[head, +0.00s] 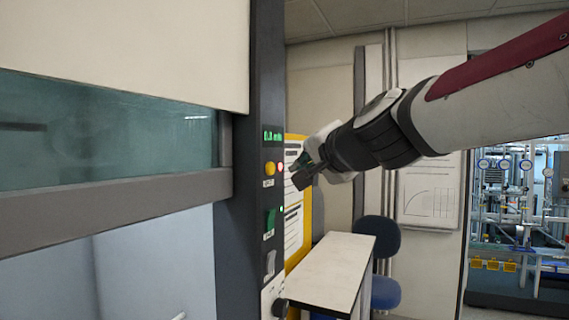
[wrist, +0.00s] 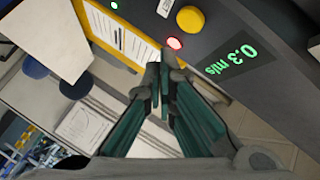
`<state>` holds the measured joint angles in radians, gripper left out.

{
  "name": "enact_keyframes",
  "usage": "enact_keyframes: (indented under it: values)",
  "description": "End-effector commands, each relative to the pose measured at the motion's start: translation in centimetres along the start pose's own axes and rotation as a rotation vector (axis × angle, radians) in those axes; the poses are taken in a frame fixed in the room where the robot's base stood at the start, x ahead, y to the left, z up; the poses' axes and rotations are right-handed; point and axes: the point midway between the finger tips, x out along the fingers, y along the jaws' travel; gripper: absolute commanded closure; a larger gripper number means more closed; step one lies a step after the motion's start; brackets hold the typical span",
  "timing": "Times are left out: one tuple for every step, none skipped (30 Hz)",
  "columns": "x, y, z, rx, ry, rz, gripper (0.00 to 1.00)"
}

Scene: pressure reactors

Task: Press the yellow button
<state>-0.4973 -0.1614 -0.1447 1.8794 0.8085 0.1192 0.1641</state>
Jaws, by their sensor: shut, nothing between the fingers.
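The yellow button (head: 269,168) is a round knob on the dark vertical panel of the fume hood, just below a green digital display. My gripper (head: 297,175) is shut and empty, to the right of the panel in the head view. In the wrist view its fingertips (wrist: 161,68) lie below the red and yellow buttons in the picture. A gap to the yellow button shows; its depth is hard to tell.
The green display (wrist: 231,62) reads 0.3 m/s in the wrist view. A yellow-framed notice (head: 305,210), a white table (head: 325,270) and a blue chair (head: 378,236) stand to the right.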

Motion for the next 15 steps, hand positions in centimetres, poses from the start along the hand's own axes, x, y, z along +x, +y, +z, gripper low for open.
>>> enact_keyframes:
  values:
    - [0.3,-0.3,0.3,-0.001,-0.001,0.002,1.0]
    - [0.5,-0.5,0.5,-0.001,-0.002,0.001,1.0]
    - [0.8,-0.6,0.6,-0.001,-0.002,0.001,1.0]
    - [0.9,-0.7,0.7,-0.001,-0.001,0.001,1.0]
    - [1.1,-0.8,0.8,-0.001,-0.001,0.001,1.0]
    - [1.2,-0.9,0.9,-0.001,0.0,0.001,1.0]
    - [1.3,-1.0,0.9,0.0,0.0,0.0,1.0]
    - [1.4,-1.0,1.0,0.0,0.0,0.0,1.0]
    - [1.5,-1.1,1.1,0.0,0.0,0.0,1.0]
    - [1.5,-1.1,1.1,0.0,0.0,0.0,1.0]
    - [1.5,-1.1,1.1,0.0,0.0,0.0,1.0]
    - [1.6,-1.1,1.1,0.0,0.0,0.0,1.0]
    - [1.6,-1.1,1.1,0.0,0.0,0.0,1.0]
    - [1.6,-1.1,1.1,0.0,0.0,0.0,1.0]
    - [1.6,-1.1,1.1,0.0,0.0,0.0,1.0]
